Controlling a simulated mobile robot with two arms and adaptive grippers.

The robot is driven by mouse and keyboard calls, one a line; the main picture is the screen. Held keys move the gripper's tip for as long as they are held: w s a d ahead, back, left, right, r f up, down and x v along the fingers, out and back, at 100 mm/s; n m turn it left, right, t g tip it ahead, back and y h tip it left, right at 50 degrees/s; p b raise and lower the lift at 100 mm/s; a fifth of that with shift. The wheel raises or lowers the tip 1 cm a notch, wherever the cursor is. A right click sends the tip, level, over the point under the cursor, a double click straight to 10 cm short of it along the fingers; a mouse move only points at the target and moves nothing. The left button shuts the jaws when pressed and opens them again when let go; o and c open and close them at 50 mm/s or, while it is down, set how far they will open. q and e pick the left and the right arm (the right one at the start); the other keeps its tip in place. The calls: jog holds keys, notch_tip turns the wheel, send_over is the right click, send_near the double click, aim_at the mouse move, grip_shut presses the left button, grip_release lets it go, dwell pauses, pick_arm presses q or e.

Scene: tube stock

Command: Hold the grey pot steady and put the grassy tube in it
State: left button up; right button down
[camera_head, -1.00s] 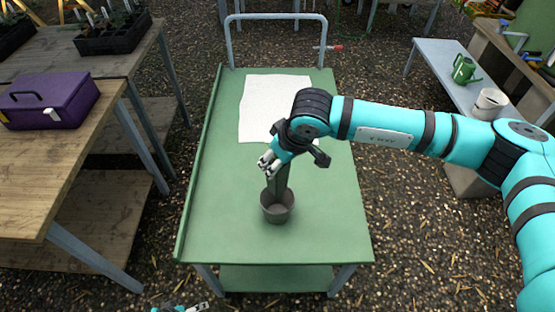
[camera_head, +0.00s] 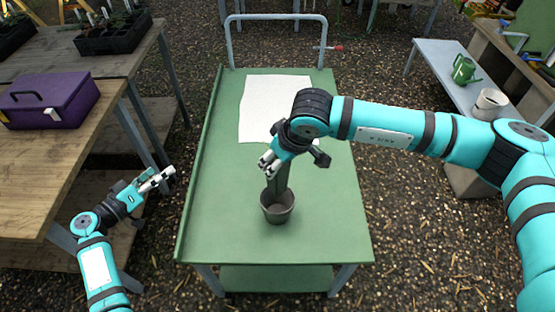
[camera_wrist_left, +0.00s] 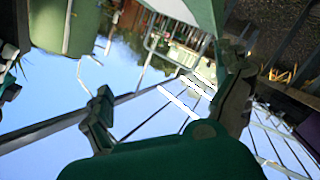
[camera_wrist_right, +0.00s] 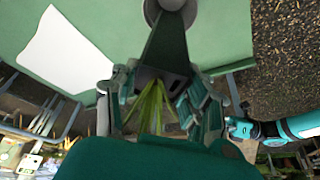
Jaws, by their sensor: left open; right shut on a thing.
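The grey pot (camera_head: 277,208) stands upright on the green cart top (camera_head: 225,225) near its front. It also shows at the top of the right wrist view (camera_wrist_right: 152,11). My right gripper (camera_head: 267,163) is shut on the grassy tube (camera_head: 278,183), a dark tapered tube with green grass at its wide end (camera_wrist_right: 152,100). The tube's narrow end points down at the pot's mouth; I cannot tell how far inside it is. My left gripper (camera_head: 165,178) is open and empty, left of the cart and apart from the pot. Its spread fingers show in the left wrist view (camera_wrist_left: 168,105).
A white sheet (camera_head: 260,110) lies on the cart behind the pot. A wooden bench (camera_head: 60,160) with a purple toolbox (camera_head: 50,100) stands left, close to my left arm. A side bench at right holds a green watering can (camera_head: 464,70). The cart top left of the pot is clear.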

pick_arm(q)
notch_tip(320, 180, up, 4)
jog(key=w+d+m+h, duration=0.1)
jog(key=d+m+h, duration=0.1)
jog(key=d+m, duration=0.1)
jog(key=m+g+h, duration=0.1)
jog(key=m+g, duration=0.9)
jog(key=m, duration=0.3)
send_over(274, 209)
jog(key=s+a, duration=0.5)
jog(key=a, duration=0.3)
jog(key=f, duration=1.1)
jog(key=shift+w+a+f, duration=0.1)
jog(key=shift+w+f, duration=0.15)
jog(key=shift+f, duration=0.1)
jog(key=shift+x, duration=4.9)
jog(key=shift+s, duration=0.15)
jog(key=c, duration=0.7)
jog(key=shift+c, duration=0.2)
